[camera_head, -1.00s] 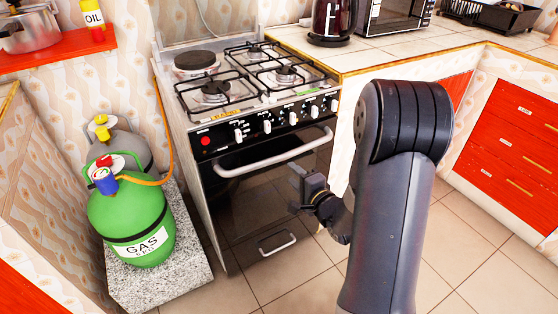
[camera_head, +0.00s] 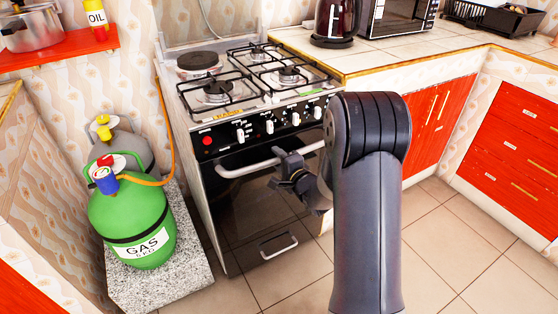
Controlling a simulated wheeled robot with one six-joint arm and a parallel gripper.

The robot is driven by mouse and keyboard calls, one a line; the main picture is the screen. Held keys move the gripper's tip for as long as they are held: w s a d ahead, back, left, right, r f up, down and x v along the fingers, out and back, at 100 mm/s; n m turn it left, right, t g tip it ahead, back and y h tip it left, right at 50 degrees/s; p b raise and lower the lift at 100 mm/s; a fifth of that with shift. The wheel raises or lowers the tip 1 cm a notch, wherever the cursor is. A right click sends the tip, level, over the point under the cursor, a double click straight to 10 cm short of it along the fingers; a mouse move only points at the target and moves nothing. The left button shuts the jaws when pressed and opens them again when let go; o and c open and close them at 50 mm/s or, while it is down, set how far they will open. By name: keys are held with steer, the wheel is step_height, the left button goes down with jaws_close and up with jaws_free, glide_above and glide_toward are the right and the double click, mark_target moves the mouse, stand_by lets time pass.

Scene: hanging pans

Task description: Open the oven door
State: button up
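The oven (camera_head: 245,215) stands against the back wall, with its dark door shut. A light bar handle (camera_head: 240,169) runs across the top of the door.
A green gas bottle (camera_head: 130,215) and a grey one stand on a stone slab (camera_head: 185,275) left of the oven. A lower drawer handle (camera_head: 278,246) sits below the door. Red cabinets (camera_head: 515,140) are at right. The tiled floor (camera_head: 450,240) in front is clear.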

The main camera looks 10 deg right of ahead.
steer(key=shift+c, duration=0.5)
jaws_close()
steer(key=shift+f, duration=0.1)
